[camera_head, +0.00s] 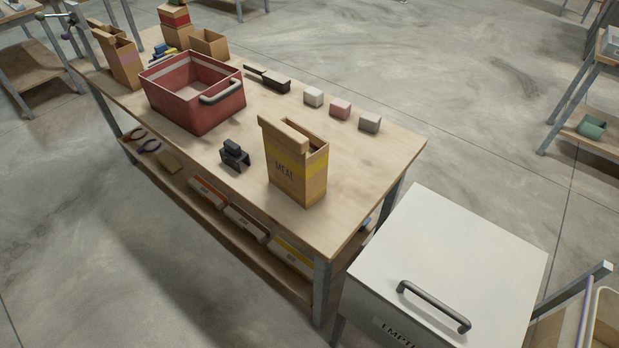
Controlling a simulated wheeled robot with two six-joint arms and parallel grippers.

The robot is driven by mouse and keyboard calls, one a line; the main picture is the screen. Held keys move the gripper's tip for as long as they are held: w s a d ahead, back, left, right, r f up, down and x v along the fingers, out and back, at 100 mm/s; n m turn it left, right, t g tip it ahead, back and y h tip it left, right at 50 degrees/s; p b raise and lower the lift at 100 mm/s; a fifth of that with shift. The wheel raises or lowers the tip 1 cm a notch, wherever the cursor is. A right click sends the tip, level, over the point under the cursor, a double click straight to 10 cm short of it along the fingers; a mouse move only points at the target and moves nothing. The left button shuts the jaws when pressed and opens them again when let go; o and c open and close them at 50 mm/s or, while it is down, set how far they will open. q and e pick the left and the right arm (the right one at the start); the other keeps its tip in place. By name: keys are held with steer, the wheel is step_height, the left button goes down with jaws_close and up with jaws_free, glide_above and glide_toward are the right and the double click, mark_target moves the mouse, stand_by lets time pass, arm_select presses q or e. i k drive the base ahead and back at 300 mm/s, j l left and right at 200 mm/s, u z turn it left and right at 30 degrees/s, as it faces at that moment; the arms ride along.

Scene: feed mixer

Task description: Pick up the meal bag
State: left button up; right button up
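The meal bag (296,170) is a brown paper bag with a yellow band and the word MEAL on its front. It stands upright near the front right end of the wooden workbench (360,190), and its top is open with a folded flap. Nothing touches it. Neither of my grippers shows in the head view.
A white lidded box (450,255) stands off the bench's right end.

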mark_target(297, 160)
steer(key=k+l+z, duration=0.25)
steer(key=k, duration=0.35)
steer(key=k+l+z, duration=0.3)
steer(key=k, duration=0.25)
steer(key=l, duration=0.1)
